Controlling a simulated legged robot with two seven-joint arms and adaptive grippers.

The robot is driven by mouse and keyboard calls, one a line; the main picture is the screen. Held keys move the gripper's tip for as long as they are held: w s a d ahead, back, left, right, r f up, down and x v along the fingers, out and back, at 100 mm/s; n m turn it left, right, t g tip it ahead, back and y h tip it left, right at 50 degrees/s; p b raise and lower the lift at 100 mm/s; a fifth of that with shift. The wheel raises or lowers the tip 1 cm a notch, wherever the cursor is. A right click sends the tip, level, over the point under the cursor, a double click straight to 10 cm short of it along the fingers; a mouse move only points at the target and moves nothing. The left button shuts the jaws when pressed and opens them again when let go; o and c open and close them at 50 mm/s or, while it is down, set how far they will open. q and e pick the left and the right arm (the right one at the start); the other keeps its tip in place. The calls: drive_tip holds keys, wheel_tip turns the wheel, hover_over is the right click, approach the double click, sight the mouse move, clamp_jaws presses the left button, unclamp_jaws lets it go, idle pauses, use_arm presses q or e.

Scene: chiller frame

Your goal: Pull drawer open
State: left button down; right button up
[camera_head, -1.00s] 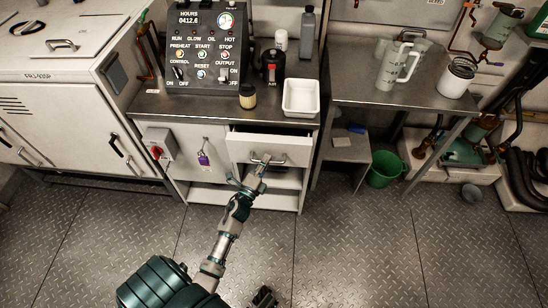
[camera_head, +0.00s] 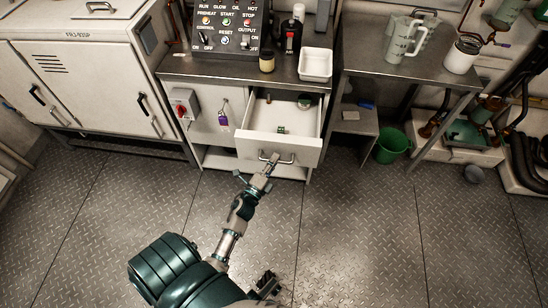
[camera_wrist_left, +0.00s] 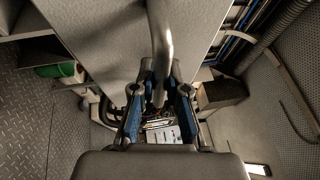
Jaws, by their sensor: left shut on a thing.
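The white drawer (camera_head: 283,147) stands open under the steel counter in the head view, with small green items (camera_head: 281,130) and a dark round thing inside. Its metal bar handle (camera_head: 285,161) is on the front panel. My left gripper (camera_head: 270,166) is at the left part of this handle and shut on it. In the left wrist view the handle (camera_wrist_left: 160,50) runs down between the fingers of my left gripper (camera_wrist_left: 160,92). My right gripper (camera_head: 267,286) seems to show in part at the bottom of the head view, too dark and small to read its fingers.
A control panel (camera_head: 226,27), a white tray (camera_head: 316,64) and bottles stand on the counter. A purple-tagged key (camera_head: 223,120) and a red switch (camera_head: 182,109) are left of the drawer. A green bucket (camera_head: 392,145) stands at right. The floor in front is clear.

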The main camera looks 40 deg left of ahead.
use_arm(q)
drive_tip(key=shift+s+f, duration=0.2)
drive_tip(key=shift+f, duration=0.1)
drive_tip(key=shift+d, duration=0.15)
drive_tip(key=c, duration=1.2)
unclamp_jaws()
drive_tip(key=shift+r, duration=0.1)
drive_tip(key=v, duration=1.2)
drive_tip(key=shift+w, duration=0.1)
